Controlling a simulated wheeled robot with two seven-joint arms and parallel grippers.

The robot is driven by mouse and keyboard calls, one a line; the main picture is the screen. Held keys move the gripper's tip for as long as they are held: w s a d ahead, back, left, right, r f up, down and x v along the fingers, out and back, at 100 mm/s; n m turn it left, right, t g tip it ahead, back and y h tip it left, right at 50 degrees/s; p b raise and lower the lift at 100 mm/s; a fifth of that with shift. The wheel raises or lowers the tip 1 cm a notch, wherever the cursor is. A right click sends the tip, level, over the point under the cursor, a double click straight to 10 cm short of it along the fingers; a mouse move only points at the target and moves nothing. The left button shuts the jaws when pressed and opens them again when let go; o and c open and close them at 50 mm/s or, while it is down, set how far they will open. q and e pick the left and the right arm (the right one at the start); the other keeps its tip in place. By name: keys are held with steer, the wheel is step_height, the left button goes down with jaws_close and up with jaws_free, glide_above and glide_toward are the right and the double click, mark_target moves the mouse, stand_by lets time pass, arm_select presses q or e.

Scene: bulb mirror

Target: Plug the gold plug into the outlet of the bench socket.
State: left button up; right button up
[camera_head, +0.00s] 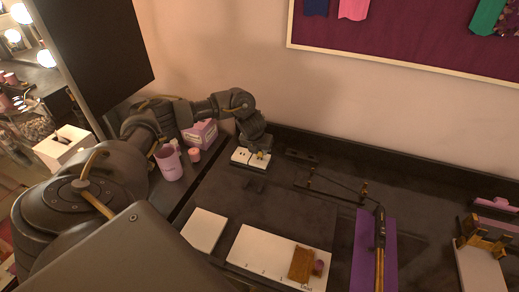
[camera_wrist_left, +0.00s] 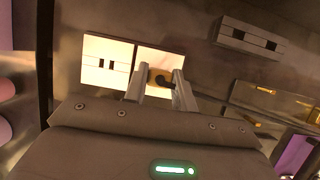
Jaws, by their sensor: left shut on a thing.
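The bench socket (camera_head: 240,156) is a white double plate on the dark bench near the wall; it also shows in the left wrist view (camera_wrist_left: 93,73). Its left half has two dark slots in plain sight. My left gripper (camera_head: 261,152) is over the right half, and its fingers (camera_wrist_left: 162,88) are shut on the gold plug (camera_wrist_left: 160,77). The plug lies in front of the right half and hides that half's slots. I cannot tell whether its prongs touch the plate or are in the slots. My right gripper is not in view.
A pink mug (camera_head: 169,163), a pink candle (camera_head: 194,155) and a tissue box (camera_head: 200,134) stand left of the socket. A dark wall strip (camera_wrist_left: 252,38) is to its right. White boards lie in front.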

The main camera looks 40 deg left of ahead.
arm_select(q)
steer(key=shift+f+b, duration=0.4)
steer(key=shift+f, duration=0.2)
steer(key=shift+r, duration=0.1)
steer(key=shift+r+p, duration=0.75)
stand_by(1.1)
steer(key=shift+f+b, duration=0.65)
steer(key=shift+f, duration=0.25)
steer(key=o, duration=1)
steer(key=shift+r, duration=0.1)
